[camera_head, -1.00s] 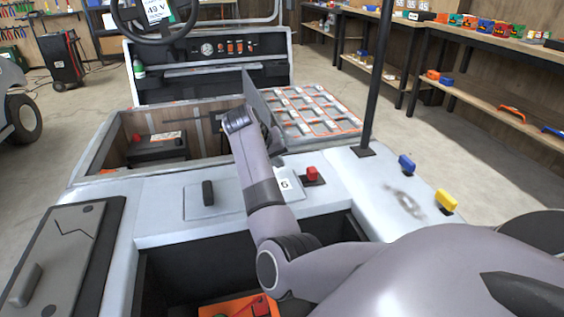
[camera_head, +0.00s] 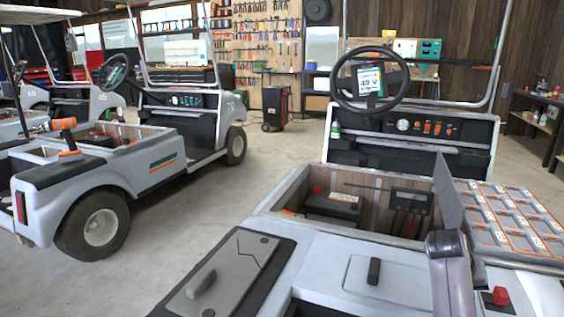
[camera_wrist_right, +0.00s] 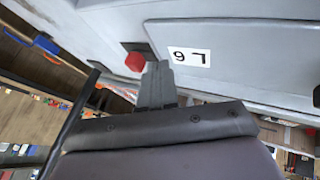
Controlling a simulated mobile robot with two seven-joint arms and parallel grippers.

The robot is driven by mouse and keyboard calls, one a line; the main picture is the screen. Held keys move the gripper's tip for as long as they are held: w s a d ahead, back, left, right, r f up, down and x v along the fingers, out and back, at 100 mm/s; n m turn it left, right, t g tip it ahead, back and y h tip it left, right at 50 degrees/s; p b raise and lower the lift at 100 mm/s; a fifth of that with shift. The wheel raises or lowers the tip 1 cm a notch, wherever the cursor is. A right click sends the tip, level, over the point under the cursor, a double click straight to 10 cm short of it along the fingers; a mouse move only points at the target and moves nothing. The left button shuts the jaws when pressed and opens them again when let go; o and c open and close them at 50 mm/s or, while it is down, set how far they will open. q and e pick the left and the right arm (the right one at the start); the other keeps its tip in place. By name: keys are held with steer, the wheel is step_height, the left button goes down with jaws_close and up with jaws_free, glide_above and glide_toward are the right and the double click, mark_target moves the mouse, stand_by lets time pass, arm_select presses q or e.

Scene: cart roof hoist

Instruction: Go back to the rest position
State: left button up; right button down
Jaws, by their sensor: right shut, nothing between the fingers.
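My right arm (camera_head: 452,275) rises at the lower right of the head view, over the cart's pale front deck beside the red knob (camera_head: 500,296). Its fingers cannot be made out there. In the right wrist view my right gripper (camera_wrist_right: 156,72) is shut and empty. It points towards the pale cart panel, with the red knob (camera_wrist_right: 135,62) and a number label (camera_wrist_right: 190,56) just past its tip. Whether it touches the panel cannot be told. My left gripper is in neither view.
The near cart's open bay (camera_head: 285,212) holds a dark battery (camera_head: 330,204). A thin grey upright panel (camera_head: 450,200) stands between the bay and an orange-edged grid (camera_head: 515,222). Another cart (camera_head: 130,170) stands left. Clear floor (camera_head: 240,200) lies between.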

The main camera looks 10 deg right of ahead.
steer(key=s+a+f+n+t+y, duration=0.1)
steer(key=s+a+f+n, duration=0.1)
steer(key=s+a+f, duration=0.3)
steer(key=s+a+f+n+t+y, duration=0.15)
steer(key=s+a+f, duration=0.25)
steer(key=s, duration=0.4)
steer(key=s+a+n+y, duration=0.5)
steer(key=s+a, duration=0.9)
steer(key=s, duration=0.1)
steer(key=w+a+f+t+y, duration=0.3)
steer(key=w+a+f+t, duration=0.1)
steer(key=w+f+t, duration=0.25)
step_height(320, 180, up, 16)
steer(key=d+p, duration=0.1)
steer(key=p, duration=1.7)
steer(key=shift+d+h+p, duration=0.25)
steer(key=shift+h+p, duration=0.15)
steer(key=shift+h, duration=0.05)
